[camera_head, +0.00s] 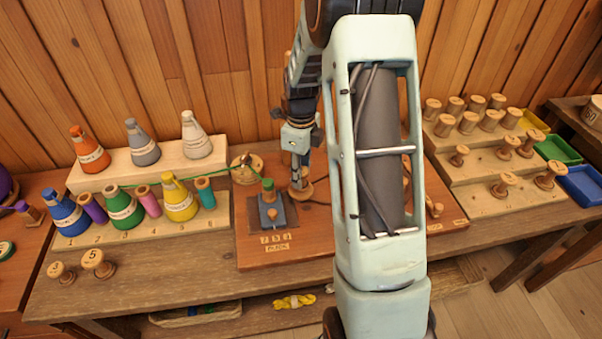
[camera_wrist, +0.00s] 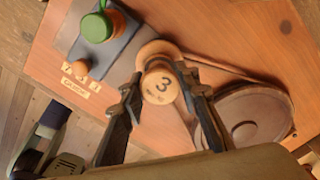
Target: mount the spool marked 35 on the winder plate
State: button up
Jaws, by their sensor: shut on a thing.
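My gripper (camera_wrist: 160,82) is shut on a pale wooden spool (camera_wrist: 160,92), with one finger on each side. The spool's end face shows a large 3 and smaller, unreadable marks below it. A wider tan disc shows behind it; I cannot tell if this is the spool's far flange or the winder plate. In the head view, my gripper (camera_head: 299,165) is low over the orange-brown winder board (camera_head: 270,248), left of my arm. A spool-like piece (camera_head: 301,191) is right under it, close to the board. Contact with the board is unclear.
A grey block with a green-topped peg (camera_head: 268,190) stands left of my gripper. A large brown wheel (camera_wrist: 250,115) with a belt is to the right. Cones (camera_head: 122,205) stand on the left rack. Several spools (camera_head: 506,183) fill the right stepped rack.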

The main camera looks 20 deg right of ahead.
jog(key=shift+f+b, duration=0.5)
jog(key=shift+f, duration=0.15)
jog(key=o, duration=0.7)
jog(key=shift+r, duration=0.15)
jog(key=shift+r+p, duration=3.75)
jog(key=shift+r, duration=1.7)
jog(key=shift+a, duration=0.1)
